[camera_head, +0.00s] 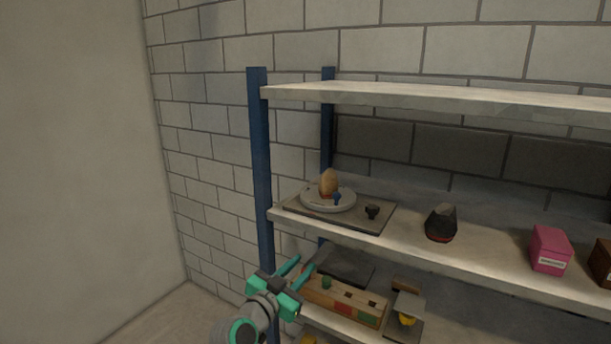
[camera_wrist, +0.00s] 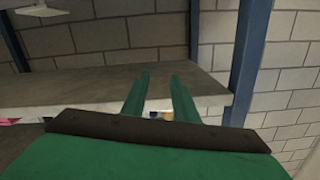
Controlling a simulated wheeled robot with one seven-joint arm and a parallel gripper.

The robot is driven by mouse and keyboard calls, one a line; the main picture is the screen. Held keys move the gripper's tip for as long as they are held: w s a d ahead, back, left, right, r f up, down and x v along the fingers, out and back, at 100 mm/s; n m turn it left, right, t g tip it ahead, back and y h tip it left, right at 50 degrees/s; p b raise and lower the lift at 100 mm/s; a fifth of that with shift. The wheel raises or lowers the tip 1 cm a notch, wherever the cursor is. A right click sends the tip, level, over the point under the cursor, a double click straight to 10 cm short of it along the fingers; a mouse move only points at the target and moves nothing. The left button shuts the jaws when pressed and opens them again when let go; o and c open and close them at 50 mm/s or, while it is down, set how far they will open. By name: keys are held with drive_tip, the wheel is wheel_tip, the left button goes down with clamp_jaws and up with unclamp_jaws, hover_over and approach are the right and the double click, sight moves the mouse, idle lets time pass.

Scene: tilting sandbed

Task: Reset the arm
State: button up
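My gripper (camera_head: 305,264) is at the left end of the shelf unit, in front of its blue front post, at about the height of the lower shelf. In the wrist view its two green fingers (camera_wrist: 160,77) stand apart with nothing held between them. It is open and empty. My arm comes up from the bottom edge of the head view, bent at the wrist.
The shelf unit (camera_head: 258,150) has blue posts. A wooden box (camera_head: 345,301) is below, near my gripper. The left floor is clear.

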drive_tip(key=s+f+n+y, duration=0.3)
drive_tip(key=s+f, duration=0.4)
drive_tip(key=f, duration=0.5)
drive_tip(key=s+f+n+y, duration=0.3)
drive_tip(key=s+f, duration=0.5)
drive_tip(key=f, duration=0.4)
drive_tip(key=s+f+n+y, duration=0.1)
drive_tip(key=s+f, duration=0.3)
drive_tip(key=s, duration=0.4)
drive_tip(key=s+f+n+y, duration=0.1)
drive_tip(key=s+f, duration=0.2)
drive_tip(key=s, duration=0.6)
drive_tip(key=d+r+v, duration=0.1)
drive_tip(key=d+v, duration=0.1)
drive_tip(key=v, duration=2.1)
drive_tip(key=shift+s, duration=0.3)
drive_tip(key=shift+o, duration=0.5)
drive_tip(key=shift+w, duration=0.1)
